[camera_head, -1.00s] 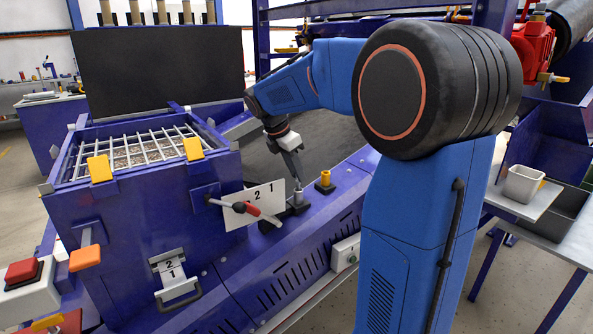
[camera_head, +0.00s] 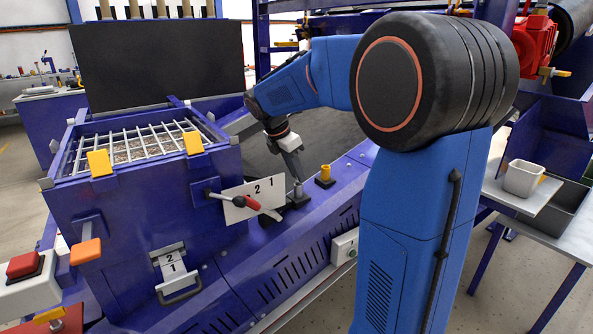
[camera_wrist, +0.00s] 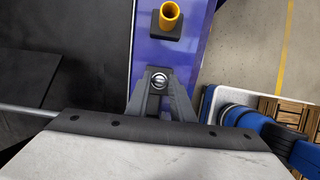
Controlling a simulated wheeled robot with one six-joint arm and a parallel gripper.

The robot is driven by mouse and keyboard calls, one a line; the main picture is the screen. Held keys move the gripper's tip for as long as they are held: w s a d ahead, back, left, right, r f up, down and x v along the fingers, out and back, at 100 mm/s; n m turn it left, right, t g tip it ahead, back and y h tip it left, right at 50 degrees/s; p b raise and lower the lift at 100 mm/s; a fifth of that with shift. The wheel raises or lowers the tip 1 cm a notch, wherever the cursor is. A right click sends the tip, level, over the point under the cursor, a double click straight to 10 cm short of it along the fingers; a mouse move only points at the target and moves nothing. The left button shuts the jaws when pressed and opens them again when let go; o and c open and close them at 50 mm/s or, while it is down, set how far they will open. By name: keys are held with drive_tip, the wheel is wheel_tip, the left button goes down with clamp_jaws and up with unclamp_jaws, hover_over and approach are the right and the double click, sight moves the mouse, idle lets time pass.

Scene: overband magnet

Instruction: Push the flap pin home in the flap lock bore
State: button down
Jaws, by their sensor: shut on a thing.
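My gripper (camera_head: 297,180) points down at a black block on the blue side beam of the machine. Its jaws are shut on a small metal pin (camera_wrist: 160,82), whose round silver head shows between the fingertips in the wrist view (camera_wrist: 160,90). In the head view the pin's lower end meets or stands just above the block (camera_head: 299,202). The bore is hidden under the pin and fingers, so I cannot tell how deep the pin sits.
A yellow hollow post (camera_head: 325,174) on a black base stands close to the right of my gripper; it also shows in the wrist view (camera_wrist: 169,14). A blue box with a white grate (camera_head: 130,146) stands left. A white cup (camera_head: 523,178) is on the right table.

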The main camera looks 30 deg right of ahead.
drive_tip(key=c, duration=1.5)
unclamp_jaws()
drive_tip(key=shift+o, duration=0.2)
drive_tip(key=v, duration=1.7)
drive_tip(key=shift+r, duration=0.2)
drive_tip(key=s+a+f+m+t+y, duration=0.2)
drive_tip(key=s+a+f+m, duration=0.2)
drive_tip(key=s+f+m, duration=0.5)
drive_tip(key=s+a+f+m+t+y, duration=0.2)
drive_tip(key=s+f+m, duration=0.7)
drive_tip(key=s, duration=1.2)
wheel_tip(320, 180, down, 5)
drive_tip(key=shift+a+r+t+y, duration=0.15)
drive_tip(key=shift+a+t+y, duration=0.15)
drive_tip(key=shift+a, duration=0.9)
